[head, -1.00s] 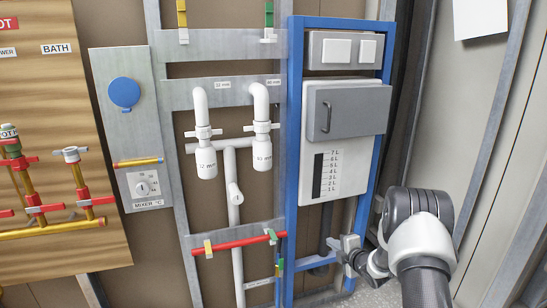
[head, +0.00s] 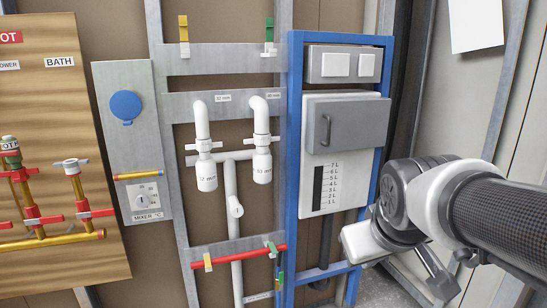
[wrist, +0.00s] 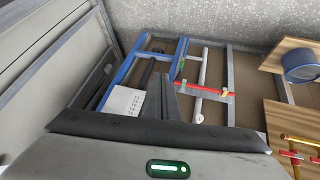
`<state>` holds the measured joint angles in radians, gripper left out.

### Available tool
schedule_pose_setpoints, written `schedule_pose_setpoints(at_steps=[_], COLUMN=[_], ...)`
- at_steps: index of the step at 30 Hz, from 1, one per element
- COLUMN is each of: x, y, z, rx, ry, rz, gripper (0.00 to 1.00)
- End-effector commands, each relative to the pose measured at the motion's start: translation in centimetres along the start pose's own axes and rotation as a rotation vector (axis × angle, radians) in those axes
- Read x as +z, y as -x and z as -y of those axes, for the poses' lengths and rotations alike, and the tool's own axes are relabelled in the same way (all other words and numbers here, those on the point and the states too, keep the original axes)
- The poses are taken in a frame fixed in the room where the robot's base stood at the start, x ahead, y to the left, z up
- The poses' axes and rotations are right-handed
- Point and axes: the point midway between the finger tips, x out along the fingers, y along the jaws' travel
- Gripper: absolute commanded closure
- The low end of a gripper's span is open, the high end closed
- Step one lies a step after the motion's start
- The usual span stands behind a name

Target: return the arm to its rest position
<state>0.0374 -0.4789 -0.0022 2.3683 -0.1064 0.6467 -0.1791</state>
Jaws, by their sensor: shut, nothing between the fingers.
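My arm (head: 500,215) reaches in from the right edge of the head view, with a bent joint (head: 405,195) in front of the right side of the blue frame. In the wrist view my gripper (wrist: 168,88) has its dark fingers together, with nothing between them. Its wide grey body with a green light fills the bottom of that view. The fingers appear in front of the white panel and blue frame, apart from them as far as I can tell. In the head view I cannot clearly make out the fingers.
The blue frame (head: 294,150) holds a grey box (head: 345,122) and a scale panel. White pipes (head: 230,195) and a red pipe (head: 232,250) are left of it. A wooden board (head: 60,110) with valves stands far left. A pale wall (head: 455,100) is close on the right.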

Motion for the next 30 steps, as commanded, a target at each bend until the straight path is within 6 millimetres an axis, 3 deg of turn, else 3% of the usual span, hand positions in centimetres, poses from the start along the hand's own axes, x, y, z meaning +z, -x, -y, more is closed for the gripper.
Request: schedule_pose_setpoints(at_steps=[3,10,12,22,30], x=[3.3,8.7,6.9,2.5,-3.5], y=[2.2,5.3,7.2,13.9,22.9], z=[1.8,4.8,4.1,2.5,0.3], rx=[-0.038,-0.103,-0.1,-0.099,-0.098], ry=[-0.091,-0.235,-0.23,-0.227,-0.226], rz=[0.034,0.105,0.106,0.105,0.104], gripper=[1.0,1.0,1.0,1.0,1.0])
